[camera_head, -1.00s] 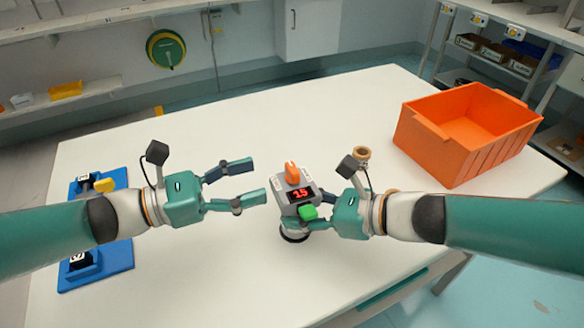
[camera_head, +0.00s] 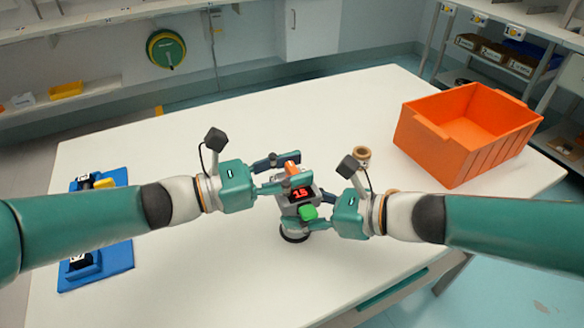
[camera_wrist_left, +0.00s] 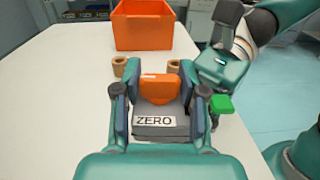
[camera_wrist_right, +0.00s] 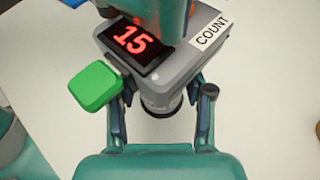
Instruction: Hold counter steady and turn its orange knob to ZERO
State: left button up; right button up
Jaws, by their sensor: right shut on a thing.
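The grey counter (camera_head: 290,211) stands upright on its round base at mid-table; its red display reads 15 in the right wrist view (camera_wrist_right: 138,38). Its orange knob (camera_wrist_left: 159,88) lies across the width between the fingers in the left wrist view, with the ZERO label (camera_wrist_left: 155,121) nearer the camera. A COUNT label (camera_wrist_right: 209,29) is on another edge. My left gripper (camera_head: 288,170) is open, with one finger on each side of the knob; a small gap seems to remain. My right gripper (camera_head: 322,210) is shut on the counter's body, beside the green button (camera_wrist_right: 95,86).
An orange crate (camera_head: 445,158) stands at the table's right. Wooden rings (camera_head: 361,154) lie behind my right gripper. A blue board (camera_head: 120,255) with black blocks and a yellow part lies at the left. The table behind the counter is clear.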

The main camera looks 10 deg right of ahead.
pick_arm(q)
jog(key=c, duration=0.6)
jog(key=shift+r+n+t, duration=0.1)
jog(key=shift+n+t, duration=0.3)
jog(key=shift+t, duration=0.4)
jog(key=n+t+y, duration=0.2)
jog(key=n+t, duration=0.1)
jog(key=t, duration=0.1)
jog(key=shift+s+d+r, duration=0.1)
jog(key=shift+n+t+y, duration=1)
jog(key=shift+t, duration=0.3)
jog(key=shift+y, duration=0.3)
jog(key=o, duration=1.2)
